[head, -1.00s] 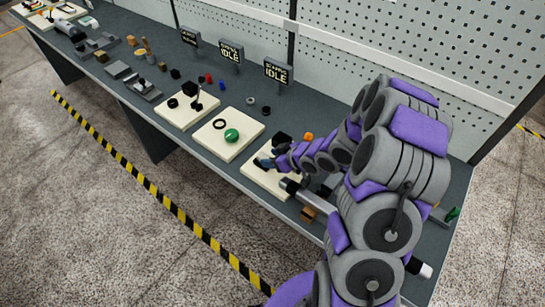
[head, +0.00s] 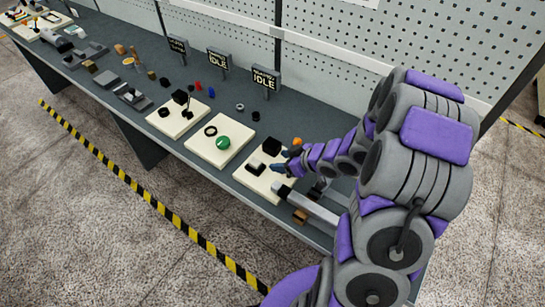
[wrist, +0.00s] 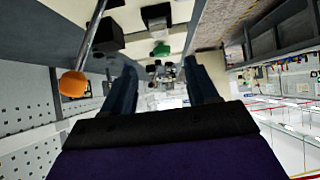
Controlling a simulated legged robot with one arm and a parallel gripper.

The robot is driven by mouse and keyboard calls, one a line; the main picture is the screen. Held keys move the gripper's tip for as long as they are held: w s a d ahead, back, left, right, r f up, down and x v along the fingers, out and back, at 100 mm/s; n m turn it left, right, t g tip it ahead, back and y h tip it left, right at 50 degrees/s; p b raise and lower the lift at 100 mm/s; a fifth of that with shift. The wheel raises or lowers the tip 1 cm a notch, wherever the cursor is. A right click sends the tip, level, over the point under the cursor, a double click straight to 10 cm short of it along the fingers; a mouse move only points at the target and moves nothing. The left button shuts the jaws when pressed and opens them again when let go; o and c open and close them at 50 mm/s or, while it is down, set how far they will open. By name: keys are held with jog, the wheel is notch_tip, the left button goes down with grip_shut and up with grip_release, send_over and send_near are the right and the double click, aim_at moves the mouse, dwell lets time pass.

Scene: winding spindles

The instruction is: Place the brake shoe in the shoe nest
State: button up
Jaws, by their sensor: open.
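The nearest white station plate (head: 247,181) carries a larger black block (head: 271,147) and a smaller dark piece (head: 257,168) in front of it. I take the smaller piece to be the brake shoe, possibly in its nest; I cannot tell the two apart at this size. In the wrist view the larger block (wrist: 103,35) and smaller dark piece (wrist: 156,15) lie beyond the fingers. My gripper (head: 281,160) is open beside the plate's right side, apart from the smaller piece. In the wrist view its two fingers (wrist: 158,68) are spread with nothing between them.
An orange knob (head: 296,141) on a rod stands close behind my gripper; it is left of the fingers in the wrist view (wrist: 73,84). A plate with a green dome (head: 222,142) lies to the left. A brown block (head: 300,216) sits near the front edge. IDLE signs (head: 265,80) stand behind.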

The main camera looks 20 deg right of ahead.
jog(key=s+d+r+m+g+h, duration=0.2)
jog(key=s+d+r+h, duration=0.2)
jog(key=r+h, duration=0.15)
jog(key=s+d+r+m+g+h, duration=0.1)
jog(key=s+d+r+m+h, duration=0.1)
jog(key=s+d+r+h, duration=0.3)
jog(key=s+a+r+m+g+y, duration=0.1)
jog(key=s+a+r+g+y, duration=0.1)
jog(key=s+a, duration=0.6)
jog(key=s+a+r+m+g+y, duration=0.2)
jog(key=s+a+r+g, duration=0.3)
jog(key=s, duration=1)
jog(key=a+r, duration=0.1)
jog(key=a, duration=0.2)
jog(key=shift+s+a, duration=0.2)
jog(key=shift+a, duration=0.05)
